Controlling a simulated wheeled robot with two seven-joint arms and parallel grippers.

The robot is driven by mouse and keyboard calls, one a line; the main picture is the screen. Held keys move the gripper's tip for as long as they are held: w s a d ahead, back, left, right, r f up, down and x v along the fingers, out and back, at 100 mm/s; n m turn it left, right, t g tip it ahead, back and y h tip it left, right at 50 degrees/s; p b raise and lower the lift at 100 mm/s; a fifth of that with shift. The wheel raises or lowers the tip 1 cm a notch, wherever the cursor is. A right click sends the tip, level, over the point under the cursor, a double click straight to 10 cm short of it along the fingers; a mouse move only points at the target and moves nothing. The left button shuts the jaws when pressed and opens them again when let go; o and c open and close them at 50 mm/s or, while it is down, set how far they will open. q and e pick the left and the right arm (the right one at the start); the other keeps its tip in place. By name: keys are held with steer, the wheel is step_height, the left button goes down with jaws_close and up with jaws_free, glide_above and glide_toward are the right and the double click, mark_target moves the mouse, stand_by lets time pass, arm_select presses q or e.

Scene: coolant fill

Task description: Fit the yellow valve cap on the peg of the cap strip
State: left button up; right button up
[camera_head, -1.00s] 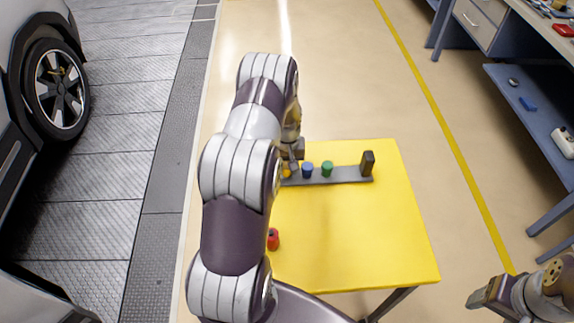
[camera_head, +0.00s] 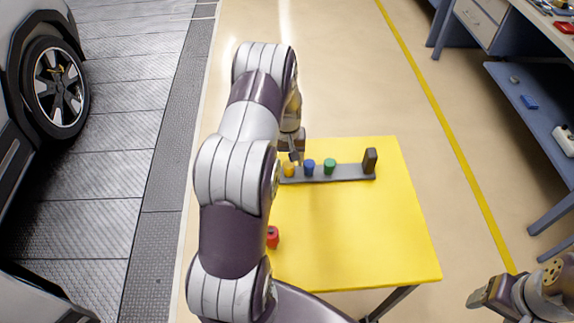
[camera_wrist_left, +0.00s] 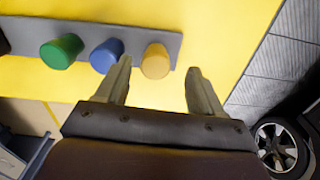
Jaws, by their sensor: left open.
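The yellow valve cap (camera_head: 289,171) stands upright at the left end of the grey cap strip (camera_head: 345,173), in line with the blue and green caps. In the left wrist view the yellow cap (camera_wrist_left: 156,61) lies between the spread fingers of my left gripper (camera_wrist_left: 160,68), with a gap on each side. In the head view my left gripper (camera_head: 292,155) is open, just above and behind the yellow cap. Any peg under the cap is hidden. My right gripper (camera_head: 482,292) is at the lower right, away from the table, its finger opening unclear.
The blue cap (camera_head: 309,167) and green cap (camera_head: 330,166) stand on the strip, with a dark upright block (camera_head: 369,161) at its right end. A red cap (camera_head: 272,237) is on the yellow table (camera_head: 350,240), close to my left arm. The table's right half is clear.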

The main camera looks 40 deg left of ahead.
mark_target(287, 164)
arm_select(q)
step_height(287, 164, up, 9)
steer(key=shift+b, duration=0.4)
steer(key=shift+r, duration=0.1)
steer(key=s+d+r+m, duration=0.2)
steer(key=s+d+m, duration=0.1)
steer(key=s+d, duration=0.4)
steer(key=s+d+r+m+t, duration=0.1)
steer(key=s+d+r+m, duration=0.2)
steer(key=s+d, duration=0.5)
steer(key=d+m, duration=0.1)
steer(key=d, duration=0.3)
steer(key=shift+s+d+m, duration=0.15)
steer(key=shift+d+m, duration=0.1)
steer(key=shift+m, duration=0.05)
steer(key=shift+s+r, duration=0.1)
